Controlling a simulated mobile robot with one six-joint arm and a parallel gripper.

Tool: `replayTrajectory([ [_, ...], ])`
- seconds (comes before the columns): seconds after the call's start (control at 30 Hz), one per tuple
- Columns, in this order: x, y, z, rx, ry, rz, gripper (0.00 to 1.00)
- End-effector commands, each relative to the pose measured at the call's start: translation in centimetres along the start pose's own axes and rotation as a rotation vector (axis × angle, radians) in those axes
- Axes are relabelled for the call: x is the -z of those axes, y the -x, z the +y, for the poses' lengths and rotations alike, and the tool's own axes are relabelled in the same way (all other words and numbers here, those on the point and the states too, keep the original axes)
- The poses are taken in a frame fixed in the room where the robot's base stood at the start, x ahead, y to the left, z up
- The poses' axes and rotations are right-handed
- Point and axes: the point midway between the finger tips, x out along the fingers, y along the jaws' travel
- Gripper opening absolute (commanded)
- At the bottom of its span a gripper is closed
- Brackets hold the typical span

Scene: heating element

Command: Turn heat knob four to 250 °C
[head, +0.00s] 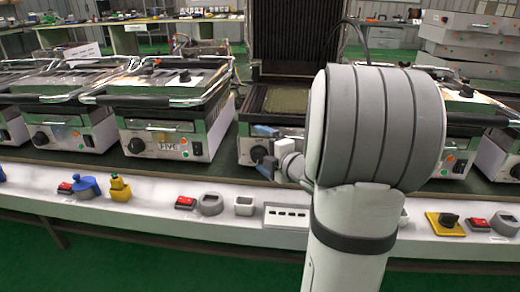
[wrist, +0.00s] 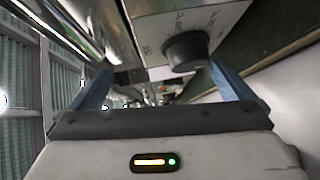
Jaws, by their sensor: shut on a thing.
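The heat knob (head: 258,153) is a dark round knob on the front panel of the open-lidded grill (head: 246,132) near the middle. It also shows in the wrist view (wrist: 186,50) as a dark cylinder on a metal panel with printed marks. My gripper (head: 266,149) has blue fingers, one above and one below the knob in the head view. It is shut on the knob. The wrist view shows the fingers of my gripper (wrist: 165,85) to either side, with the knob between them. The knob's pointer and setting cannot be read. My arm hides much of the grill's front.
A closed grill marked FIVE (head: 166,98) stands to the left, with its own knob. Red switches (head: 185,202), a grey dial (head: 210,204) and a socket strip (head: 287,215) sit on the white front ledge. More grills stand at far left and right.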

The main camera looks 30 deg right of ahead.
Motion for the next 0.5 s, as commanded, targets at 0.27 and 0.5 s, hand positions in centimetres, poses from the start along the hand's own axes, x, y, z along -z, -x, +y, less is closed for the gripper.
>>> replayTrajectory([
  [0.27,0.2,2.0,0.9,-0.030,0.013,0.009,0.64],
  [0.5,0.1,3.6,0.3,-0.023,0.012,0.009,0.64],
])
